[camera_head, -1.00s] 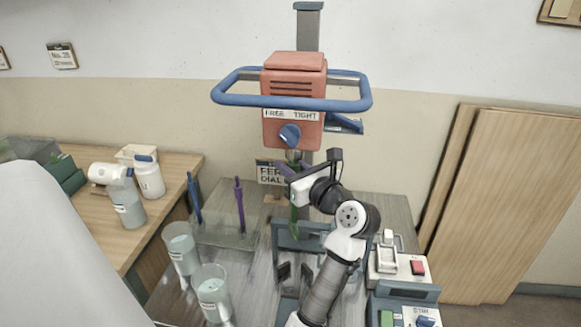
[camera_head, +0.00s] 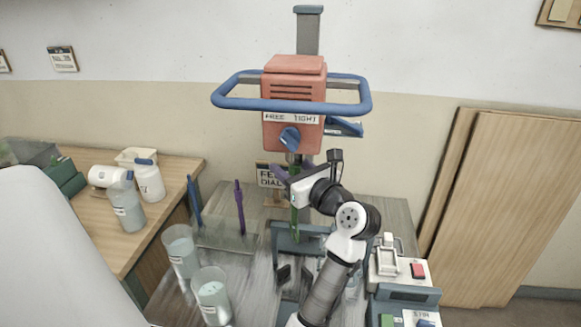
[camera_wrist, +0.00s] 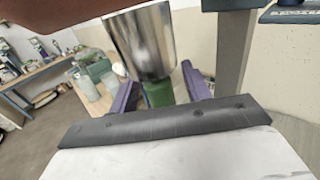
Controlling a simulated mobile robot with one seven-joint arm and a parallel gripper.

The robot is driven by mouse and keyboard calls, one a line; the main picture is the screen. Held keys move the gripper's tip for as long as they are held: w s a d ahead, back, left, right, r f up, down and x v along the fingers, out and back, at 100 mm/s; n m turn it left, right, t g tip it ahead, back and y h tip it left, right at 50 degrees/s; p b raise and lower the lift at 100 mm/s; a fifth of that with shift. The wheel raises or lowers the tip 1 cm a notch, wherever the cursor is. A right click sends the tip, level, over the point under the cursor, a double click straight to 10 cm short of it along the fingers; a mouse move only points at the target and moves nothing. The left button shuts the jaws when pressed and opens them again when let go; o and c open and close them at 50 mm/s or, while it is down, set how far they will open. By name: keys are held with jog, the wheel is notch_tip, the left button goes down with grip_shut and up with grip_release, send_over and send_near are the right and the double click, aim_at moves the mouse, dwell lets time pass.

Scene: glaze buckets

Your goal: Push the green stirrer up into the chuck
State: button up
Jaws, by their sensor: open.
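The green stirrer (camera_head: 294,218) is upright below the red mixer head (camera_head: 294,95). In the wrist view its green part (camera_wrist: 158,93) shows directly under the silver chuck (camera_wrist: 142,42). Whether its top is inside the chuck, and how deep, is hidden. My gripper (camera_head: 291,172) is just below the mixer head. In the wrist view its purple fingers (camera_wrist: 158,88) stand apart, one on each side of the green stirrer, with gaps showing. The blue knob (camera_head: 290,138) is on the mixer front, under the FREE and TIGHT label.
A blue guard bar (camera_head: 290,104) rings the mixer head. Blue and purple stirrers (camera_head: 240,207) stand in a clear rack at left. Two glaze buckets (camera_head: 212,295) stand at the front left. A control box with a red button (camera_head: 418,270) is at right.

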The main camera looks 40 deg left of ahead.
jog(key=b+v, duration=0.4)
jog(key=v, duration=1)
